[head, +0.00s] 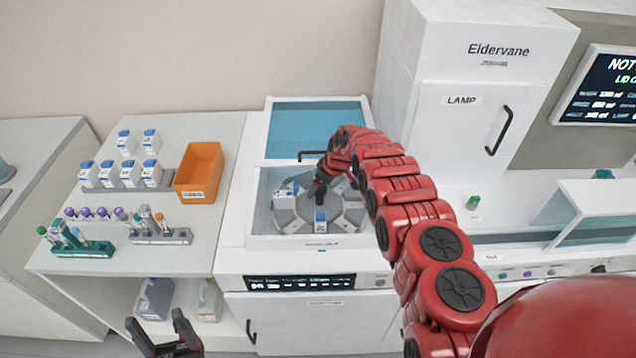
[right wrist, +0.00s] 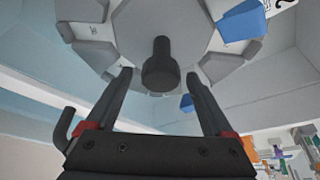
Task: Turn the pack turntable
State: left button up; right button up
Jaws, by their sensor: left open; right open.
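The pack turntable (head: 290,218) is a grey segmented disc inside the white machine under a raised lid. A dark knob (right wrist: 160,66) stands at its centre. Blue-topped packs sit in some of its slots, one at the front (head: 320,222). My right gripper (head: 318,187) is over the turntable's middle, partly hidden by its own arm. In the right wrist view the open right gripper (right wrist: 159,76) has its fingers on either side of the knob, with gaps and no clear contact. My left gripper (head: 165,330) is open and empty at the bottom left, far from the turntable.
The lid (head: 315,118) with its dark handle is at the back. A tall white lamp cabinet (head: 460,130) stands to the right. On the left bench are an orange bin (head: 199,172), several blue-capped packs (head: 130,175) and tube racks (head: 165,236).

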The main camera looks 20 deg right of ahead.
jog(key=shift+s+r, duration=0.1)
jog(key=shift+s, duration=0.05)
jog(key=shift+c, duration=0.2)
grip_shut()
dwell(0.4)
